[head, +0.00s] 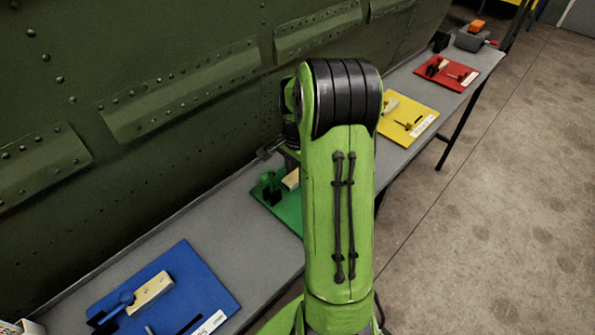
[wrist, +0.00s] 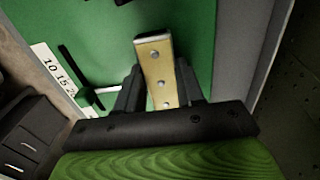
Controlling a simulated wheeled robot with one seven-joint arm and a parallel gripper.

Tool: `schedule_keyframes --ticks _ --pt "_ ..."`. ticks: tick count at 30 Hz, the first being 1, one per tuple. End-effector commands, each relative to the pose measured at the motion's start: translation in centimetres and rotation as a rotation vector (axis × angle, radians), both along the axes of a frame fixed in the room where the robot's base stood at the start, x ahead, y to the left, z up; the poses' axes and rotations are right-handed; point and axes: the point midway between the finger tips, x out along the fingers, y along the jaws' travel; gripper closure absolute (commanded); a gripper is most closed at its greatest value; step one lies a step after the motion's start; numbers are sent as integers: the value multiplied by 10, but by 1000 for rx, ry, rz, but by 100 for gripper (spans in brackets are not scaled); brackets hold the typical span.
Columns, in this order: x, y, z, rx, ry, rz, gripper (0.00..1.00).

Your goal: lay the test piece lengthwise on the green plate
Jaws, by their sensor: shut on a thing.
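In the head view the green plate (head: 289,212) is partly hidden by my arm, and a pale end of the bar (head: 291,180) shows beside the arm.
The green plate carries a white number label (wrist: 57,75) and a dark tool (wrist: 85,92). A blue plate (head: 205,285) with a pale block (head: 150,293) lies nearer on the grey bench. Yellow (head: 412,110) and red (head: 462,75) plates lie farther along. The riveted fuselage wall (head: 120,150) borders the bench.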

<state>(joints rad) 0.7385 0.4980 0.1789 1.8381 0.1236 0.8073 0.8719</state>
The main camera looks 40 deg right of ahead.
Motion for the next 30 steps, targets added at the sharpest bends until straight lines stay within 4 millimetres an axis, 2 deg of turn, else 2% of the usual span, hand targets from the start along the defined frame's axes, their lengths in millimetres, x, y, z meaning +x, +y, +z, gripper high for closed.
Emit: schedule_keyframes --ticks 1,2,6,7,14,17,20,27,30 --pt "0 0 -3 0 1 0 98" --pt "0 0 -3 0 1 0 61" --pt "0 0 -2 0 1 0 40" --pt "0 0 -2 0 1 0 37" --pt "0 0 -2 0 1 0 37" --pt "0 0 6 -1 -1 0 37" --pt "1 -1 27 -3 -3 0 37" --pt "1 0 93 -3 -3 0 37" --pt "1 0 111 -2 -2 0 37"
